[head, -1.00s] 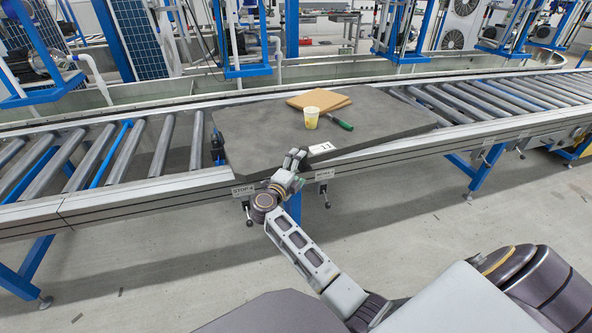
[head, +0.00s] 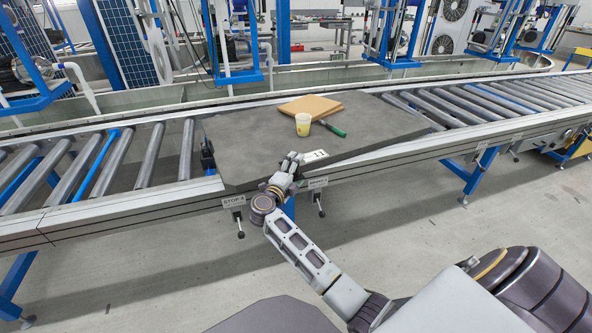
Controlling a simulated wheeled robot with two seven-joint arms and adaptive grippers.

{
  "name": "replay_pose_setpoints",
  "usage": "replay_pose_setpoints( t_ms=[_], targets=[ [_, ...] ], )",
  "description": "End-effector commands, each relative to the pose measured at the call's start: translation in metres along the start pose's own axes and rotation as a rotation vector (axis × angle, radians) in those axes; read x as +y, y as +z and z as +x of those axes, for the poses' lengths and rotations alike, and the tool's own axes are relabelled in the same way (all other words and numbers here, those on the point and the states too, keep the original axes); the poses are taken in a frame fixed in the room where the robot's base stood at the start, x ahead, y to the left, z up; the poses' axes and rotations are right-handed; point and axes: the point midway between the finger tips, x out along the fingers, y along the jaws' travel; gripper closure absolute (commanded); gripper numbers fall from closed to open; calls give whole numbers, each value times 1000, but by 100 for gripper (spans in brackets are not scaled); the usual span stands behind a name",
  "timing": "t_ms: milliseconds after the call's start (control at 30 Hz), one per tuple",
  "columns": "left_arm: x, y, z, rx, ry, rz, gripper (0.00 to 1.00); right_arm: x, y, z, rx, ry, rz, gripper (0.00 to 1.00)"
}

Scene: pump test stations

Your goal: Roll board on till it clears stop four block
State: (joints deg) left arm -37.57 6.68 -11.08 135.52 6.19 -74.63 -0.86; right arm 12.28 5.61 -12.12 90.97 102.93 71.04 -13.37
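The board (head: 250,150) is a large dark grey slab lying flat on the roller conveyor. A cup (head: 303,124), a tan flat piece (head: 310,107), a green-handled tool (head: 334,129) and a white label (head: 314,156) are on it. The stop four block (head: 207,155) is a small dark upright part right by the board's left edge; I cannot tell if they touch. The STOP 4 sign (head: 233,201) is on the near rail. My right gripper (head: 291,159) is at the board's near edge, left of the label; its finger opening is unclear. My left gripper is out of view.
Bare rollers (head: 148,155) lie left of the stop block, and more rollers (head: 470,104) lie right of the board. Levers (head: 240,226) hang below the near rail (head: 130,218). Blue-framed stations stand behind the conveyor. The floor in front is clear.

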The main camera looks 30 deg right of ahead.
Motion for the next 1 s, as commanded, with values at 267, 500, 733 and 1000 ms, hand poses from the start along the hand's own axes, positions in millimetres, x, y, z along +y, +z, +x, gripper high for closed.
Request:
replay_pose_setpoints(
  t_ms=[267, 500, 733, 1000],
  targets=[
    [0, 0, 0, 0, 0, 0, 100, 0, 0, 0, 0, 1, 0, 57],
    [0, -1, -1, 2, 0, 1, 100, 1, 0, 0, 0, 1, 0, 87],
    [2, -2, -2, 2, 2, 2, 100, 1, -1, 1, 0, 2, -1, 89],
    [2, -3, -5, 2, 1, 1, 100, 0, -6, 6, 2, 1, -1, 89]
  ],
)
